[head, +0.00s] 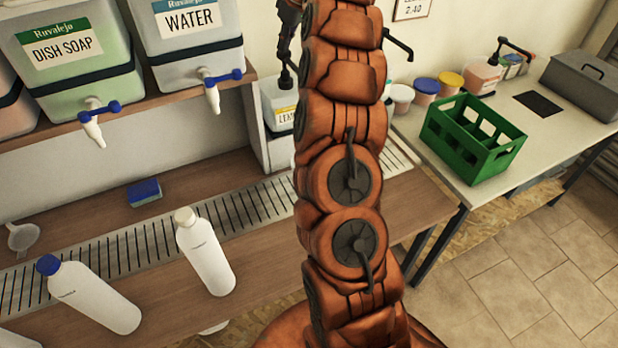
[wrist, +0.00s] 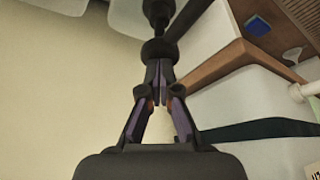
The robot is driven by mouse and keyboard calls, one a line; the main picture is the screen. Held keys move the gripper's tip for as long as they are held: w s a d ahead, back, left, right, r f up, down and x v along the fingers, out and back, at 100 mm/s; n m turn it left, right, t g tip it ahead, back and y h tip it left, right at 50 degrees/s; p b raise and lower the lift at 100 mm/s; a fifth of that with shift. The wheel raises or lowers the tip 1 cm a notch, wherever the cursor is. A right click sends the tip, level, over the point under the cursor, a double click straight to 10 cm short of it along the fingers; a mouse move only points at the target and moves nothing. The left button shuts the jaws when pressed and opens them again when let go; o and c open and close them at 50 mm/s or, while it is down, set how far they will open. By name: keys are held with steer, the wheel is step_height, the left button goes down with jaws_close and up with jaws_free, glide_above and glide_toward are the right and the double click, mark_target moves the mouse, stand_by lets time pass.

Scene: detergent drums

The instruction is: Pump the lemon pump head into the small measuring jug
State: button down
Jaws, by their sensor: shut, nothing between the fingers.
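The lemon drum (head: 281,108) stands just left of my arm in the head view. Its yellow label is partly cut off by the arm. A dark pump head (wrist: 160,48) shows at the top middle of the wrist view, straight beyond my fingertips. I cannot tell whether the fingertips touch it. My gripper (wrist: 157,78) is shut with nothing between its fingers. In the head view my arm covers the middle.
Water (head: 192,45) and dish soap (head: 75,65) drums with taps stand on the shelf at left. A green crate (head: 470,140) stands on the right table.

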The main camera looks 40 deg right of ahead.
mark_target(285, 54)
steer(key=shift+f+b, duration=0.9)
steer(key=shift+f, duration=0.75)
steer(key=shift+r, duration=0.25)
steer(key=shift+r+p, duration=1.75)
steer(key=shift+r, duration=1.15)
steer(key=shift+f, duration=0.15)
steer(key=shift+f+b, duration=2.2)
steer(key=shift+f, duration=0.8)
steer(key=shift+r, duration=0.15)
